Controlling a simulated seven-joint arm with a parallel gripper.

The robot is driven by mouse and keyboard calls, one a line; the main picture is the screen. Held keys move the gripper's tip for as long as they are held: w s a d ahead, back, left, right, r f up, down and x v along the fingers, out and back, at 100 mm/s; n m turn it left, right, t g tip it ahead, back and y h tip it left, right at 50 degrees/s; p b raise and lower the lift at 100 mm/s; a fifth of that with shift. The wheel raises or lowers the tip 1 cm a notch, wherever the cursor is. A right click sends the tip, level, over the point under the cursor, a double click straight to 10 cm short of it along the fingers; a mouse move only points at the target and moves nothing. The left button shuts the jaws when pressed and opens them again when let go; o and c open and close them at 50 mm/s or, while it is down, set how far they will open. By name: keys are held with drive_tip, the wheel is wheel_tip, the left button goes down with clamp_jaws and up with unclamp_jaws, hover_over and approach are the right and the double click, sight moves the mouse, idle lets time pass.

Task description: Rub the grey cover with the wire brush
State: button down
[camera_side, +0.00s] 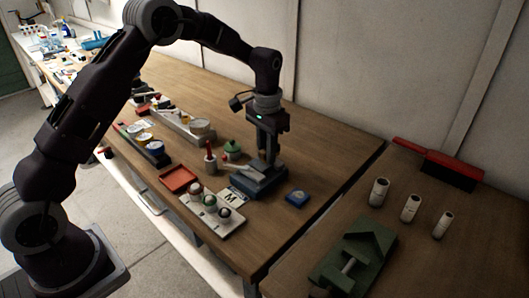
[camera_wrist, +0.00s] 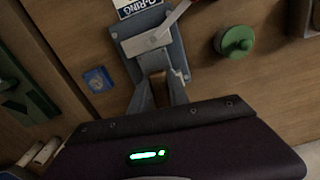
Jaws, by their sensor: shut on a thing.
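My gripper (camera_side: 266,158) points down over a slate-grey block (camera_side: 264,182) on the wooden bench. In the wrist view its two fingers (camera_wrist: 158,92) are closed on a small brown wooden piece, which looks like the wire brush (camera_wrist: 158,82). Its bristles are hidden. The piece sits over the near end of the slate-grey block (camera_wrist: 176,52); contact cannot be told. A paler grey plate (camera_wrist: 148,41), perhaps the grey cover, lies across the block, with a pale lever (camera_wrist: 177,14) reaching from it.
A green knobbed part (camera_side: 232,147) and a red tray (camera_side: 179,180) stand left of the block. A white board with round knobs (camera_side: 232,226) is in front. A blue pad (camera_side: 297,197) lies right. A red-handled brush (camera_side: 452,169) and white cylinders (camera_side: 410,208) are farther right.

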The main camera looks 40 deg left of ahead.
sight(254, 171)
drive_tip(key=s, duration=0.5)
drive_tip(key=shift+f, duration=0.1)
wheel_tip(254, 171, up, 8)
drive_tip(key=shift+w+r, duration=0.15)
drive_tip(key=shift+r, duration=0.1)
idle(0.6)
